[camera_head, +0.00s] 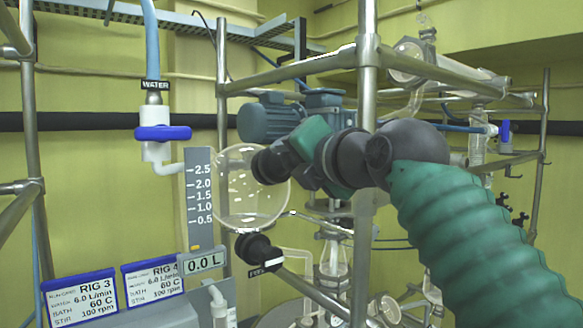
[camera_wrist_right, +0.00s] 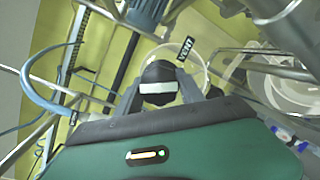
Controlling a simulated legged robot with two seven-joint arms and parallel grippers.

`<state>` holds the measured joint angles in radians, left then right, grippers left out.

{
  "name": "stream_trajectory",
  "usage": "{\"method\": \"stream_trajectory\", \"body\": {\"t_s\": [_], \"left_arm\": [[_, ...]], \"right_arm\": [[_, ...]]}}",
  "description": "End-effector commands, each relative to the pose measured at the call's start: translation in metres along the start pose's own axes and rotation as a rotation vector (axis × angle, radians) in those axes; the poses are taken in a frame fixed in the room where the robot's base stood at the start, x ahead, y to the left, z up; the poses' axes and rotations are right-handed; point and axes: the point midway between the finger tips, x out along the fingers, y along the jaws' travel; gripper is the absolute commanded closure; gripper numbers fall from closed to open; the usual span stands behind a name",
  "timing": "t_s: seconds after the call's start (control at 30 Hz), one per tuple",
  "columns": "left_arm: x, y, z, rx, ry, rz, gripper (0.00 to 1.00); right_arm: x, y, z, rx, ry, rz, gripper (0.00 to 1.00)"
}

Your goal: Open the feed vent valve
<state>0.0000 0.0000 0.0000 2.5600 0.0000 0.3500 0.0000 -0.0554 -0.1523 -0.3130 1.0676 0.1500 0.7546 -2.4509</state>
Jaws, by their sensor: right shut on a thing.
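The feed vent valve shows in the right wrist view as a round black knob (camera_wrist_right: 158,78) with a white bar across its face, beside a small black-and-white tag (camera_wrist_right: 186,49) that appears to read VENT. My right gripper (camera_wrist_right: 160,93) is shut on this knob, one finger on each side. In the head view my right gripper (camera_head: 268,165) reaches in from the right on a green-sleeved arm, in front of the upper right of a round clear glass vessel (camera_head: 240,205). The arm and gripper hide much of the valve there. My left gripper is not in view.
A second black knob (camera_head: 254,248) with a FEED tag sits below the vessel. A blue water valve handle (camera_head: 163,133) and a level scale (camera_head: 199,200) reading 0.0 L stand to the left. A metal upright (camera_head: 367,80) passes close to my right arm.

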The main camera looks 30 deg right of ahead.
Motion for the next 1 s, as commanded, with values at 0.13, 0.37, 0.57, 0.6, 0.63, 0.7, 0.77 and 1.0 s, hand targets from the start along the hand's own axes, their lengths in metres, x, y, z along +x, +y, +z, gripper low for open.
{"method": "stream_trajectory", "body": {"t_s": [0.13,0.37,0.57,0.6,0.63,0.7,0.77,1.0], "left_arm": [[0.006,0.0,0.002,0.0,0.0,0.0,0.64],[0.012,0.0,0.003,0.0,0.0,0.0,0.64],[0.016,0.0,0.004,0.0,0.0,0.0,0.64],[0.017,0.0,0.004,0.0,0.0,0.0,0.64],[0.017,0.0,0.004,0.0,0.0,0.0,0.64],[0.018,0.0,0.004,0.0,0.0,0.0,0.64],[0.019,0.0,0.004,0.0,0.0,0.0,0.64],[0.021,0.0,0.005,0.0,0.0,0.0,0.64]], "right_arm": [[0.003,-0.005,-0.007,-0.132,0.017,0.03,0.96],[0.003,-0.004,-0.008,-0.323,0.02,0.094,0.96],[0.003,-0.004,-0.007,-0.451,0.018,0.132,0.96],[0.003,-0.004,-0.006,-0.471,0.017,0.138,0.95],[0.003,-0.004,-0.006,-0.486,0.016,0.142,0.95],[0.003,-0.004,-0.006,-0.516,0.016,0.151,0.95],[0.003,-0.004,-0.005,-0.538,0.015,0.156,0.95],[0.003,-0.005,-0.004,-0.589,0.013,0.166,0.95]]}}
